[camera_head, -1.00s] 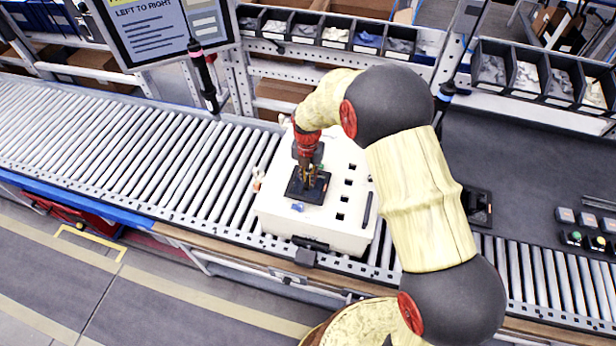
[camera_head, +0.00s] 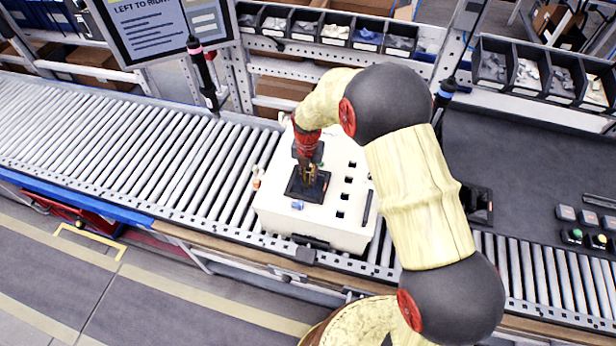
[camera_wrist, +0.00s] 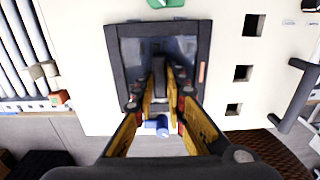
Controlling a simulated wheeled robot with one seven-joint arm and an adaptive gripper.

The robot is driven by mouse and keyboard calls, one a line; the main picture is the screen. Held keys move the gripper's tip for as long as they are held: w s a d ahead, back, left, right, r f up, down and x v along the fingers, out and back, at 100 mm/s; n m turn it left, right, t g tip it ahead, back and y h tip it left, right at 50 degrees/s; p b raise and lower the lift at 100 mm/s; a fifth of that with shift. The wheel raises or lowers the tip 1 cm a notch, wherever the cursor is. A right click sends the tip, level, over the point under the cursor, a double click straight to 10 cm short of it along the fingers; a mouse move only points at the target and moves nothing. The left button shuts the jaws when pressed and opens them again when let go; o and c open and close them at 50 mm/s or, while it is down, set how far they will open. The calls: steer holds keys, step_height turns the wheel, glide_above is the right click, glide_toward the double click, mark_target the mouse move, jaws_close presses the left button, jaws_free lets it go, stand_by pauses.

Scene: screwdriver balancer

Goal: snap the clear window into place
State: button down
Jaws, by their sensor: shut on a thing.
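The white housing (camera_head: 270,205) sits on the roller conveyor. A square dark frame (camera_wrist: 118,75) is on its top face, with a greyish see-through pane, the clear window (camera_wrist: 131,52), inside it. My gripper (camera_wrist: 159,82) points down over the frame, its fingers shut on a narrow grey upright piece in the middle of the window. In the head view my gripper (camera_head: 311,182) stands at the dark frame (camera_head: 296,192). The fingers hide part of the pane, and I cannot tell whether its edges are seated flush.
A small blue part (camera_head: 297,205) lies in front of the frame. Square holes (camera_head: 347,180) and a dark bar handle (camera_head: 367,207) are to its right. The roller conveyor (camera_head: 130,150) is clear on the left. Parts bins (camera_head: 335,35) line the back.

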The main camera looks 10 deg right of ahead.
steer(key=shift+f, duration=0.35)
stand_by(1.1)
steer(key=c, duration=1.8)
jaws_free()
steer(key=shift+c, duration=0.2)
steer(key=shift+o, duration=0.5)
step_height(320, 180, up, 12)
